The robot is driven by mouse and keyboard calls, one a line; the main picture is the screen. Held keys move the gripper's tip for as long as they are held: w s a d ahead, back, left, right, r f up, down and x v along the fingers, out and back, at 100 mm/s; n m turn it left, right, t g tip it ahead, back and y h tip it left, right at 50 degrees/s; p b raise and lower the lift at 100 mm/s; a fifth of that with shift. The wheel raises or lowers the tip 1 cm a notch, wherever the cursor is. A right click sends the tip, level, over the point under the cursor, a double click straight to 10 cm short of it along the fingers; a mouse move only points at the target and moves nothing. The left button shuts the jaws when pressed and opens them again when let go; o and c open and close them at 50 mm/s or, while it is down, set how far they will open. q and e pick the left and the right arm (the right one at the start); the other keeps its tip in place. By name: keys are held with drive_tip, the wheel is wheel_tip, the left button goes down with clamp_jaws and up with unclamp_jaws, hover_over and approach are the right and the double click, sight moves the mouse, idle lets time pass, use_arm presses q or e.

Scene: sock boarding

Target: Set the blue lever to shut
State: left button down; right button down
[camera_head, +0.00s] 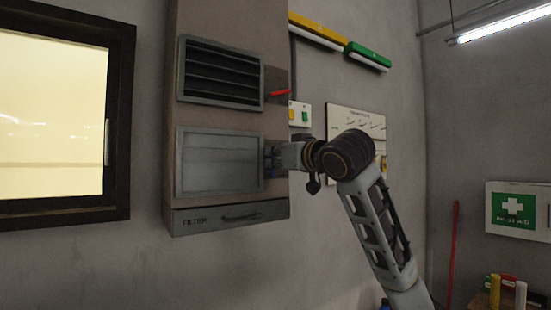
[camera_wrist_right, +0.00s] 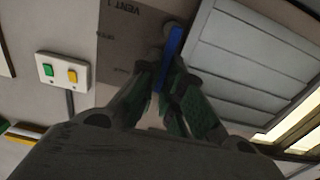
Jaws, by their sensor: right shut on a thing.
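The blue lever (camera_wrist_right: 173,48) shows in the right wrist view as a slim blue bar beside the grey vent with flat slats (camera_wrist_right: 250,40). The plate behind it reads "VENT 1". My right gripper (camera_wrist_right: 167,78) is shut on the lever, one finger on each side of it. In the head view the right gripper (camera_head: 274,158) is at the right edge of the lower vent (camera_head: 220,160), whose slats lie flat and closed. The gripper largely hides the lever there. My left gripper is not in view.
The upper vent (camera_head: 220,72) has open slats and a red lever (camera_head: 280,93) at its right. A switch plate (camera_wrist_right: 63,72) with green and yellow buttons is on the wall. A filter drawer (camera_head: 230,217) is below the lower vent. A window (camera_head: 55,110) is at left.

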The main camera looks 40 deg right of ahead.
drive_tip(key=c, duration=1.6)
unclamp_jaws()
drive_tip(key=shift+o, duration=0.2)
drive_tip(key=shift+s, duration=0.15)
drive_tip(key=s, duration=1.1)
drive_tip(key=shift+s+a, duration=0.2)
drive_tip(key=shift+s, duration=0.15)
